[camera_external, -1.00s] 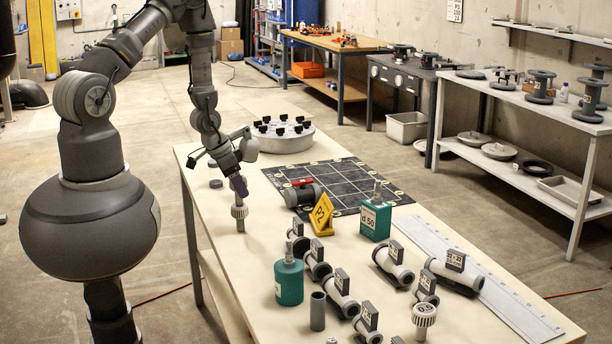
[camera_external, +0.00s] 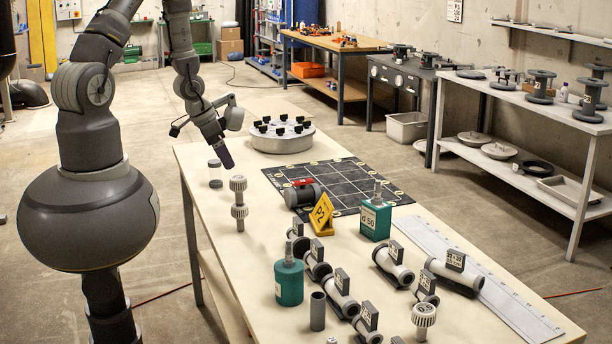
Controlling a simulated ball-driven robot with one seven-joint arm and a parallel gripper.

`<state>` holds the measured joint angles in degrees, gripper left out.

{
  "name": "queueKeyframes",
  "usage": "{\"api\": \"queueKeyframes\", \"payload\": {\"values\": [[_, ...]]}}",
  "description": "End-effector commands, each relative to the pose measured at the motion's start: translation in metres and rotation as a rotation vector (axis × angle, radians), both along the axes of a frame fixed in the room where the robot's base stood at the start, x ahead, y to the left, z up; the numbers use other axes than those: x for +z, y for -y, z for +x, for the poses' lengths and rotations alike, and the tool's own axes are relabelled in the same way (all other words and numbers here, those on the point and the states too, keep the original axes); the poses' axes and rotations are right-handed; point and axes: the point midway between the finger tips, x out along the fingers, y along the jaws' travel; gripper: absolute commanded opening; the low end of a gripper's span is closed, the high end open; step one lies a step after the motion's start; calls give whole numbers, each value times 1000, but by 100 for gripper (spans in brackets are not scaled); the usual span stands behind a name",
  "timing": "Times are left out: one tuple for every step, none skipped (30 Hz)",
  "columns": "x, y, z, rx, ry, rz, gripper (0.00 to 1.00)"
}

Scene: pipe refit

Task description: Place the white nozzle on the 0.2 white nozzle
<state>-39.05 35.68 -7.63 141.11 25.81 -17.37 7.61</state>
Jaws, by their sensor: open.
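Two ribbed pale nozzle pieces stand one above the other near the left edge of the table: an upper nozzle (camera_external: 238,184) and a lower nozzle (camera_external: 239,212) on a short stem. They look upright and in line; whether they are fully seated is too small to tell. My gripper (camera_external: 227,163) is above and left of the upper nozzle, apart from it, open and with nothing visible in it. Another ribbed pale nozzle (camera_external: 424,314) stands at the front right of the table. I cannot read a 0.2 label on any nozzle.
A small pale cylinder with grey ends (camera_external: 215,173) stands just below my gripper. A round grey holder with black knobs (camera_external: 282,136) and a black grid mat (camera_external: 345,186) lie behind. A yellow P2 sign (camera_external: 321,214), green bottles (camera_external: 289,278) and several pipe fittings crowd the front.

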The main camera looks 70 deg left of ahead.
Motion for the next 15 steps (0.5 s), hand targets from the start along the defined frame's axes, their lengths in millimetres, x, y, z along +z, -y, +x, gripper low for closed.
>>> {"api": "queueKeyframes", "payload": {"values": [[10, 0, -3, 0, 2, 0, 79], [12, 0, -4, 0, 2, 0, 79], [16, 0, -6, 1, 2, 0, 79], [18, 0, -6, 1, 2, 0, 79], [19, 0, -7, 1, 1, 0, 79], [20, 0, -8, 0, 1, 0, 79], [20, 0, -8, 0, 0, 0, 79], [20, 0, -8, 0, 0, 0, 79], [20, 1, -9, 0, 0, -1, 79], [20, 1, -9, 0, -1, -1, 79], [20, 1, -9, 0, -1, -1, 79], [20, 0, -8, 0, 0, 0, 79], [21, 0, -7, -1, 2, 3, 79], [23, -2, -4, -1, 6, 9, 79], [29, -5, 4, -1, 16, 24, 79]]}}
